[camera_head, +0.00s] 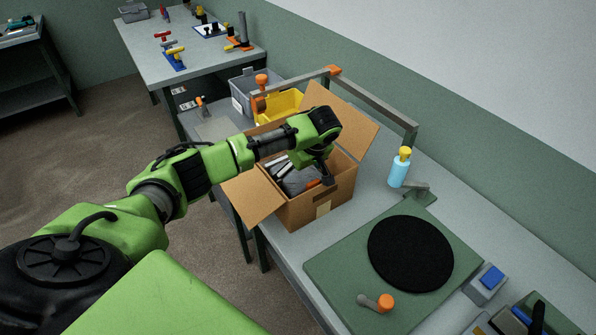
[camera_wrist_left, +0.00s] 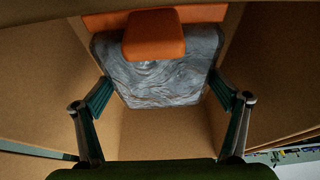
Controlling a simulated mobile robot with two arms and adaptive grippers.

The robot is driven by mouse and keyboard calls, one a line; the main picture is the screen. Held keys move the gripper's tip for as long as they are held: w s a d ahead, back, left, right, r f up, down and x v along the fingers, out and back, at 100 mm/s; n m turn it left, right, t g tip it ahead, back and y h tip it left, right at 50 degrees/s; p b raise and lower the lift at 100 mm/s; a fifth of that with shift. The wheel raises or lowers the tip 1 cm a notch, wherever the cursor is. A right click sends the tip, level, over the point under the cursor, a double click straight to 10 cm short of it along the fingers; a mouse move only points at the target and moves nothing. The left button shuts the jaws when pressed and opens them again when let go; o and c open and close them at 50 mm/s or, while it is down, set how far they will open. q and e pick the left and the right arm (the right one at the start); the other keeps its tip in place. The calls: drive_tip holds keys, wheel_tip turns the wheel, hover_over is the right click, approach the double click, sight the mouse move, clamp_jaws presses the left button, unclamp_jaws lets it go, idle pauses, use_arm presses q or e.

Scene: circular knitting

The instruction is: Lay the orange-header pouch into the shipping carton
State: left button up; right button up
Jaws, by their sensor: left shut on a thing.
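The shipping carton (camera_head: 318,207) stands open on the bench with its flaps spread. My left gripper (camera_head: 322,175) reaches down into it from above. The orange-header pouch (camera_wrist_left: 160,75) has a grey, crinkled, shiny body and an orange band along its top in the wrist view, with a raised orange block (camera_wrist_left: 153,35). My left gripper (camera_wrist_left: 162,92) is shut on the pouch, with one finger at each side edge. In the head view the grey pouch (camera_head: 299,181) shows inside the carton, partly hidden by the gripper. Whether it touches the carton floor cannot be told.
A yellow bin (camera_head: 283,103) and a grey bin (camera_head: 243,88) stand behind the carton.

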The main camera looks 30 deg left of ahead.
use_arm(q)
drive_tip(key=shift+f, duration=0.3)
drive_tip(key=o, duration=1.1)
drive_tip(key=b+v, duration=0.2)
drive_tip(key=v, duration=1.1)
drive_tip(key=shift+w+a+r, duration=0.1)
drive_tip(key=shift+a+r, duration=0.05)
